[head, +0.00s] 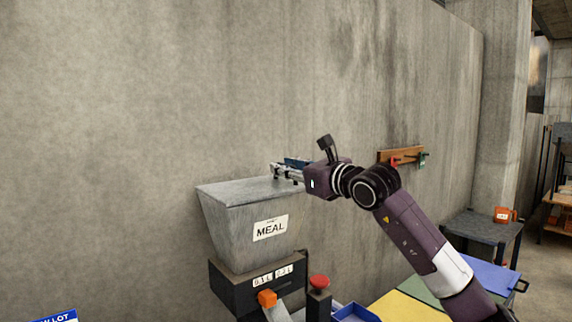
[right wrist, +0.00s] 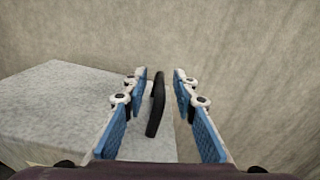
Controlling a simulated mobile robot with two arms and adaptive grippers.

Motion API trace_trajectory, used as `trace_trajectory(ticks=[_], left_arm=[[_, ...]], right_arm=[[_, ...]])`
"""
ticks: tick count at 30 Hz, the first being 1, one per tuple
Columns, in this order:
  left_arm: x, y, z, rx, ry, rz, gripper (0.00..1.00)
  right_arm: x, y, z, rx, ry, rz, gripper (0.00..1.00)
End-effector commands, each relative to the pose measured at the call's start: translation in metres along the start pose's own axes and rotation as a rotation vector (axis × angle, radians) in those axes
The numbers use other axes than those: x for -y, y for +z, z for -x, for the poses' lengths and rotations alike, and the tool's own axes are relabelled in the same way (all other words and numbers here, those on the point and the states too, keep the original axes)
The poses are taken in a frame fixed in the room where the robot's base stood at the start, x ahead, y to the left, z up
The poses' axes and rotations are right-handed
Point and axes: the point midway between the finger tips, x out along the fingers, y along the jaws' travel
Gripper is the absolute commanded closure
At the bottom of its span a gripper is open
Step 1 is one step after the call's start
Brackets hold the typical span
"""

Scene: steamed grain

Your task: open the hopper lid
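The grey hopper (head: 235,228), labelled MEAL, stands against the concrete wall. Its flat grey lid (head: 232,190) lies level on top and looks closed. The lid also fills the left of the right wrist view (right wrist: 65,115). My right gripper (head: 280,171) is at the lid's right back side. In the right wrist view, its blue-padded fingers (right wrist: 160,85) are apart, with a black bar-like handle (right wrist: 156,104) between them. Gaps show on both sides of the handle, so the fingers do not look closed on it. My left gripper is not in view.
Below the hopper are a dark box with an orange knob (head: 267,298) and a red button (head: 319,282). A wooden rack (head: 400,155) hangs on the wall at right. A dark table (head: 482,228) with an orange container (head: 503,214) stands farther right.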

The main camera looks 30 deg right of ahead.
Motion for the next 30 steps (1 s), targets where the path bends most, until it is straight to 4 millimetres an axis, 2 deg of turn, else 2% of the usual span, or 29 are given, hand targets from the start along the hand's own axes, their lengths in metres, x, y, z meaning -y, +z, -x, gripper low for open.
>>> trace_trajectory(ticks=[4,11,23,30], left_arm=[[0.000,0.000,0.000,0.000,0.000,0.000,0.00],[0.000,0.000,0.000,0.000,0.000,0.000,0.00],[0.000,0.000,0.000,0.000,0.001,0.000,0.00],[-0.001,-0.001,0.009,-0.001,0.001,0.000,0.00]], right_arm=[[0.000,0.000,0.000,0.000,0.000,0.000,0.75],[0.000,-0.001,0.000,0.000,0.000,0.000,1.00],[0.000,0.000,0.001,0.000,0.001,0.001,1.00],[0.003,0.013,0.001,0.001,0.001,0.051,1.00]])
